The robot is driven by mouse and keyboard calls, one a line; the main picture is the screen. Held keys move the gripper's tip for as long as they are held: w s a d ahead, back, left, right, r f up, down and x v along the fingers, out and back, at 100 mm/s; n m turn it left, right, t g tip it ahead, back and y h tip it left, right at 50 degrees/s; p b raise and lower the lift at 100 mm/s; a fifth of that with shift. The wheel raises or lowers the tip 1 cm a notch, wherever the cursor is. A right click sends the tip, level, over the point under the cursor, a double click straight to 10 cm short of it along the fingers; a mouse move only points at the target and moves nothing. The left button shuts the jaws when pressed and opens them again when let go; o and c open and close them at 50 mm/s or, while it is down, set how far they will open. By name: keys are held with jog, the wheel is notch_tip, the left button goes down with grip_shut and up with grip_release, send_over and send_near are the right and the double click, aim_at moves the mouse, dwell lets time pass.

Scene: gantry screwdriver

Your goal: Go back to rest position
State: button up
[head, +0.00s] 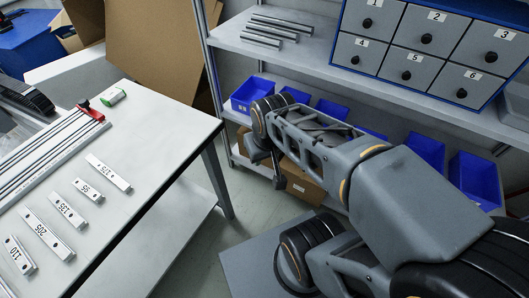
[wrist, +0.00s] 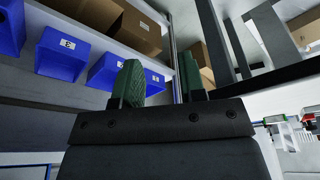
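My gripper (wrist: 161,82) shows in the wrist view with two green-padded fingers standing apart. Nothing is between them, so it is open and empty. In the head view my arm reaches from the lower right toward the middle, in front of the shelf rack. Its end hangs over the floor gap between the table and the rack, and the fingers are not clear there. No object is held.
The table (head: 150,140) at left bears several numbered metal bars and a rail with a red clamp (head: 92,112). The rack's upper shelf (head: 310,55) holds metal rods and a numbered drawer cabinet (head: 415,50). Blue bins (head: 250,92) line the shelf below, close to my arm.

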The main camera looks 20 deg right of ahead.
jog(key=w+p+v, duration=0.3)
jog(key=p+v, duration=0.9)
jog(key=v, duration=0.1)
jog(key=w+r+p+v, duration=0.1)
jog(key=w+p+v, duration=0.2)
jog(key=p+v, duration=1)
jog(key=shift+a+r+t+p, duration=0.2)
jog(key=shift+r+t+p, duration=0.15)
jog(key=shift+r, duration=0.2)
jog(key=shift+d, duration=0.1)
